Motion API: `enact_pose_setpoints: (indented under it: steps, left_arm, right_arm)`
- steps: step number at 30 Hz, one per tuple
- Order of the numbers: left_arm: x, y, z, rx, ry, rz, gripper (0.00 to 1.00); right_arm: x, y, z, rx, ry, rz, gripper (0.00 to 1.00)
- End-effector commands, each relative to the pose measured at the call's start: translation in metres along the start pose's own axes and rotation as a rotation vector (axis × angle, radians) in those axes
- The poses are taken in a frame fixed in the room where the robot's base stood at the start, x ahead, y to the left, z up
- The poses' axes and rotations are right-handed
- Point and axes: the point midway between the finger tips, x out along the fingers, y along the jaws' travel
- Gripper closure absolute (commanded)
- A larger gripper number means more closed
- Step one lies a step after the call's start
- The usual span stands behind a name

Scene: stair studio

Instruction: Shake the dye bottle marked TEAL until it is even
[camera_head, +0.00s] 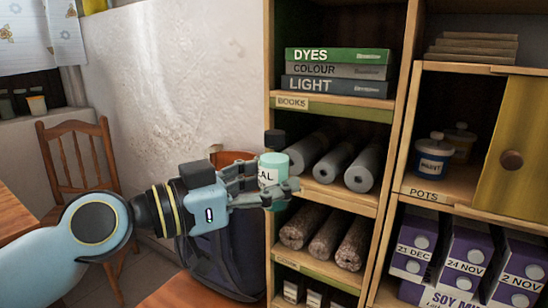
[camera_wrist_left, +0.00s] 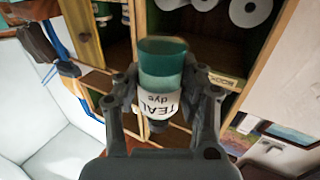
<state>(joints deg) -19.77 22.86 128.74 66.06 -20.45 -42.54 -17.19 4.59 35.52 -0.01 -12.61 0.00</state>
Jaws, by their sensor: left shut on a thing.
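My left gripper (camera_head: 284,190) reaches in from the left and is shut on the TEAL dye bottle (camera_head: 274,161). The bottle is small and teal with a black cap and a white label. In the head view it stands about upright, cap on top, and the fingers hide much of its lower half. In the left wrist view the bottle (camera_wrist_left: 162,70) sits between both fingers, its "TEAL dye" label upside down. There a darker green band shows at its end, above paler teal. My right gripper is not in view.
A wooden shelf unit (camera_head: 397,115) close beyond the bottle holds books (camera_head: 337,70), grey rolls (camera_head: 335,161), brown rolls (camera_head: 326,235), pots (camera_head: 433,155) and purple cartons (camera_head: 465,254). A chair (camera_head: 83,165) stands at left. A dark bag (camera_head: 232,245) is below my gripper.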

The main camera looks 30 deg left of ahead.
Motion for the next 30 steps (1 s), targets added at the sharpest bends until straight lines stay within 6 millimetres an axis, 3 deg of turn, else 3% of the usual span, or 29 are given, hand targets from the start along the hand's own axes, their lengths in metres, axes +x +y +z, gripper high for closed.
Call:
enact_pose_setpoints:
  steps: [1,4,13,16,17,27,29,30]
  left_arm:
    - [0.0,0.0,-0.018,0.012,0.005,0.005,1.0]
    - [0.0,0.0,-0.025,0.001,0.0,0.001,1.0]
    - [0.0,0.0,0.064,-0.016,-0.005,-0.004,1.0]
    - [0.0,0.0,0.077,-0.009,0.0,-0.001,1.0]
    - [0.0,0.001,0.074,-0.004,0.001,0.001,1.0]
    - [0.0,0.0,-0.025,0.009,0.004,0.004,1.0]
    - [0.0,0.0,-0.025,0.001,0.0,0.001,1.0]
    - [0.0,0.0,-0.016,-0.008,-0.004,-0.001,1.0]
  right_arm:
    - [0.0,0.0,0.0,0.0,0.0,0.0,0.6]
    - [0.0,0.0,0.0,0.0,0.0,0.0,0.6]
    - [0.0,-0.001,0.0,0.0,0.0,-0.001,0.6]
    - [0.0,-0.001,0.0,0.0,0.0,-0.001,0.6]
    - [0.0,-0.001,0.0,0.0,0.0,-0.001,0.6]
    - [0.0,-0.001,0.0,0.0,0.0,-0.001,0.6]
    - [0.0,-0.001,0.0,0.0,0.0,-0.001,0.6]
    - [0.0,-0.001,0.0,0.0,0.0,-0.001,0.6]
